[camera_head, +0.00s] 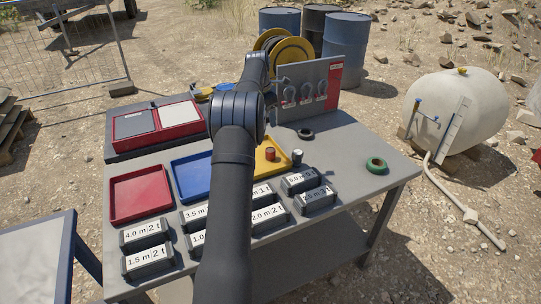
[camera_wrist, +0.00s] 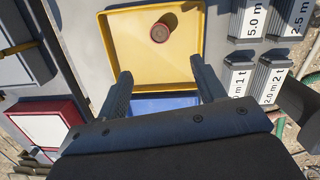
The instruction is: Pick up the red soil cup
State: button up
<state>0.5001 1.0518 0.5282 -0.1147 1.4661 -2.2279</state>
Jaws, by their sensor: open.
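The red soil cup (camera_head: 270,154) stands upright in the yellow tray (camera_head: 267,167), near its right side. In the wrist view the cup (camera_wrist: 160,33) shows from above near the top of the yellow tray (camera_wrist: 122,42), with a short shadow beside it. My gripper (camera_wrist: 160,72) is open in the wrist view, with nothing between its fingers. The cup lies beyond the fingertips, apart from them and roughly on the line between them. In the head view my arm hides the gripper and part of the yellow tray.
A blue tray (camera_head: 193,177) and a red tray (camera_head: 140,194) lie left of the yellow one. Several labelled blocks (camera_head: 147,231) line the table's front. A small dark cylinder (camera_head: 297,158) stands right of the cup. An upright board (camera_head: 308,88) stands behind.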

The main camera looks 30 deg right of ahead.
send_over(271, 151)
jog(key=f, duration=1.2)
jog(key=shift+a, duration=0.3)
jog(key=shift+w+d+f, duration=0.1)
jog(key=shift+f, duration=1.25)
jog(key=shift+d+f, duration=0.1)
jog(key=shift+f, duration=1.2)
jog(key=c, duration=1.1)
jog(key=shift+r, duration=0.1)
